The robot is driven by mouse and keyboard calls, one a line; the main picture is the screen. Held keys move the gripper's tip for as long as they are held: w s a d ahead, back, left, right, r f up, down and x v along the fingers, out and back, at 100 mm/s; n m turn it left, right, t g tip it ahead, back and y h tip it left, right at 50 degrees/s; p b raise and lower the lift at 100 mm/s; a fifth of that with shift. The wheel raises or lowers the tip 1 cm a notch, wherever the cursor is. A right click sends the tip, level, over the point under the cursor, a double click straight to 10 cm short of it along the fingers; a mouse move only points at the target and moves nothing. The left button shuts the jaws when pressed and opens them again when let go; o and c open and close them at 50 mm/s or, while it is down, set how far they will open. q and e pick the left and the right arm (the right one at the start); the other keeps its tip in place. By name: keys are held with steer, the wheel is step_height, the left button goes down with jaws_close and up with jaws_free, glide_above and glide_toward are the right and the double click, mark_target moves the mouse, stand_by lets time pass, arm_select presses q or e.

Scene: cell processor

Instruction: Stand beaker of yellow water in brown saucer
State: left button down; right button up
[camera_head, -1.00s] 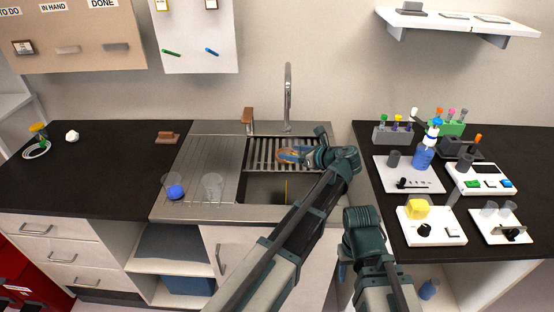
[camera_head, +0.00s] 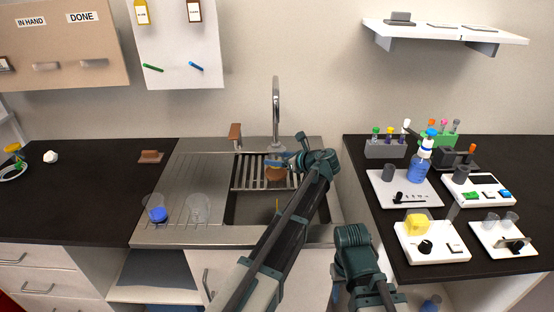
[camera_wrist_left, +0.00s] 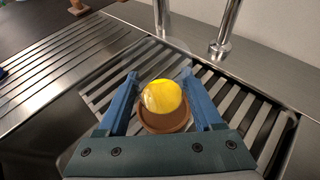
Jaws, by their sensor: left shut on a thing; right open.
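The brown saucer (camera_head: 276,175) rests on the slatted rack over the sink, and it shows in the left wrist view (camera_wrist_left: 165,127) too. My left gripper (camera_head: 285,163) reaches over the saucer from the right. In the left wrist view its blue fingers (camera_wrist_left: 163,97) are shut on the beaker of yellow water (camera_wrist_left: 162,96), seen as a rounded yellow shape above the saucer. I cannot tell whether its base touches the saucer. In the head view the beaker is mostly hidden by the gripper. My right gripper (camera_head: 337,290) is open and low, in front of the counter.
The tap (camera_head: 276,105) stands behind the rack. Two beakers, one with a blue thing (camera_head: 157,215) and one clear (camera_head: 197,208), stand on the drainboard.

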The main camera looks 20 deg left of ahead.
arm_select(q)
steer(key=shift+f+b, duration=0.6)
steer(key=shift+f, duration=0.4)
arm_select(e)
steer(key=shift+f, duration=1.05)
arm_select(q)
steer(key=shift+f, duration=0.2)
arm_select(e)
steer(key=shift+f, duration=0.15)
arm_select(q)
steer(key=shift+f+b, duration=0.5)
steer(key=shift+b, duration=0.2)
arm_select(e)
steer(key=shift+f, duration=0.55)
arm_select(q)
jaws_free()
arm_select(e)
steer(key=shift+r, duration=0.1)
